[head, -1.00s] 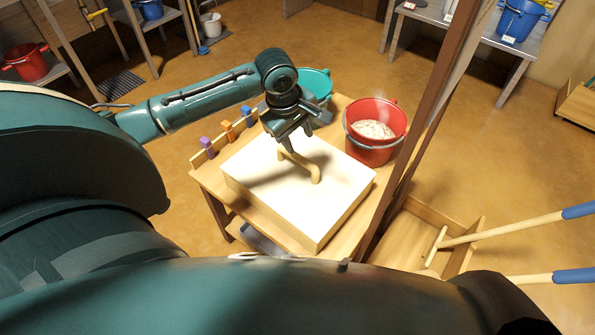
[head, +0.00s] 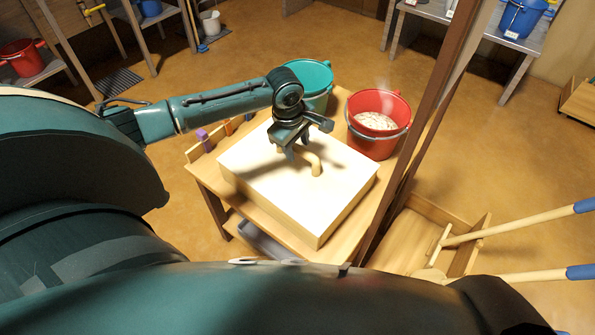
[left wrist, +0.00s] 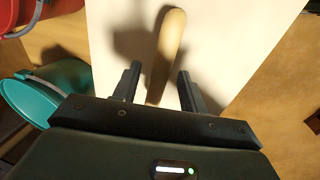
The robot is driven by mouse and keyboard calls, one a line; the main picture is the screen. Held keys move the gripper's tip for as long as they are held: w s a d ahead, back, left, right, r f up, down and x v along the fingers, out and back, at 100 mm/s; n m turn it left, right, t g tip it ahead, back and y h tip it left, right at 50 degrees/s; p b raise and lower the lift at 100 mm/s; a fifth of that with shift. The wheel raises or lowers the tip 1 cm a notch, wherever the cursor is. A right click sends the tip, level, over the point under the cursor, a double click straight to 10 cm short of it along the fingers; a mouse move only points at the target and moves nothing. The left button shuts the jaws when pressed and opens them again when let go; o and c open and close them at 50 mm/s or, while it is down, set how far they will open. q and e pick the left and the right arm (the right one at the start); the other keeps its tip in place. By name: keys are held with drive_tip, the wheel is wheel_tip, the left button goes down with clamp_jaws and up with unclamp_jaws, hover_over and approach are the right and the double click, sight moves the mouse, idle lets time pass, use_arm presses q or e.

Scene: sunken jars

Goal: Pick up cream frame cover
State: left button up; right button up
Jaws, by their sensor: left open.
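The cream frame cover (head: 325,198) is a pale box-like lid lying on the wooden table, with a tan bar handle (head: 314,163) on its top. My left gripper (head: 296,153) is over the cover, at the handle's far left part. In the left wrist view the open fingers (left wrist: 157,88) stand on either side of the handle (left wrist: 166,52), with gaps to both sides. The cover's top (left wrist: 225,40) fills much of that view. Part of the handle is hidden behind the gripper in the head view. My right gripper is not in view.
A red bucket (head: 361,138) with pale contents and a teal bucket (head: 320,80) stand behind the cover. Coloured pegs, one purple (head: 203,136), line the table's left edge. A brown post (head: 412,130) rises at the right. Long handles (head: 520,228) lie lower right.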

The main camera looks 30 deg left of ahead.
use_arm(q)
drive_tip(key=shift+w+f, duration=0.2)
drive_tip(key=shift+f, duration=0.75)
drive_tip(key=shift+c, duration=0.2)
drive_tip(key=shift+r, duration=0.1)
clamp_jaws()
